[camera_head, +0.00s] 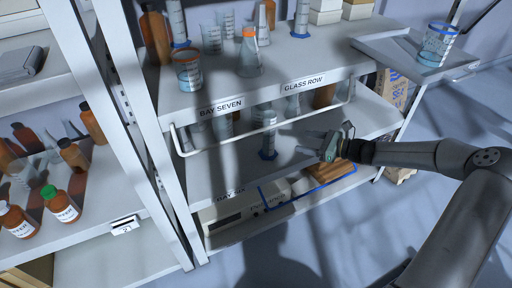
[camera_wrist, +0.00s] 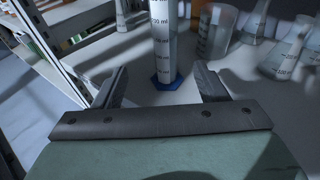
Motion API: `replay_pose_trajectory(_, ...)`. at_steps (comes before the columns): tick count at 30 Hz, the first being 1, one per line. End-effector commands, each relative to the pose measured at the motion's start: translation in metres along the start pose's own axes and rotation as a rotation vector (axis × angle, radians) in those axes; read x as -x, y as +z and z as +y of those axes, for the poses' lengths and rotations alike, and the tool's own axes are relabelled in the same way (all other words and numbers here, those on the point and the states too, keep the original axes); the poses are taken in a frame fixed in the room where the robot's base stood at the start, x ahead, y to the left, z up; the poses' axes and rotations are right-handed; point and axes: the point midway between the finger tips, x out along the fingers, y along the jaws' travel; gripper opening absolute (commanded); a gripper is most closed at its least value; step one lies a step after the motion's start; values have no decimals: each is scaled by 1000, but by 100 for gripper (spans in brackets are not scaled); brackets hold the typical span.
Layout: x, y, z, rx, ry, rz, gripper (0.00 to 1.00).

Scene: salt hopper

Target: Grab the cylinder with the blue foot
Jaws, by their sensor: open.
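A clear graduated cylinder (camera_wrist: 164,45) with a blue foot (camera_wrist: 167,83) stands upright on the middle shelf. In the head view, this cylinder (camera_head: 269,137) stands under the upper shelf, left of my gripper (camera_head: 303,142). In the wrist view, my gripper (camera_wrist: 161,74) is open, with the cylinder ahead between the lines of its two fingers. The foot appears just beyond the fingertips, and the jaws hold nothing. The cylinder's top is cut off in the wrist view. Two more blue-footed cylinders stand on the upper shelf, one at left (camera_head: 177,22) and one at right (camera_head: 301,17).
Beakers (camera_wrist: 216,32) and flasks (camera_wrist: 288,52) stand right of the cylinder in the wrist view. The upper shelf (camera_head: 215,98) overhangs, with a white rail (camera_head: 262,132) along its front. A balance-like device (camera_head: 235,220) and wooden box (camera_head: 328,172) are below.

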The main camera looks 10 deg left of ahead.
Motion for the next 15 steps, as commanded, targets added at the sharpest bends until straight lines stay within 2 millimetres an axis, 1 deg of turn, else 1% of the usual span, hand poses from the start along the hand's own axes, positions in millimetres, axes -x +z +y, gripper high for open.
replay_pose_trajectory(2, -2, -4, -6, -22, -16, -18, 66)
replay_pose_trajectory(5, -17, -3, -6, -25, -16, -21, 66)
replay_pose_trajectory(15, -91, -2, -6, -21, -13, -18, 66)
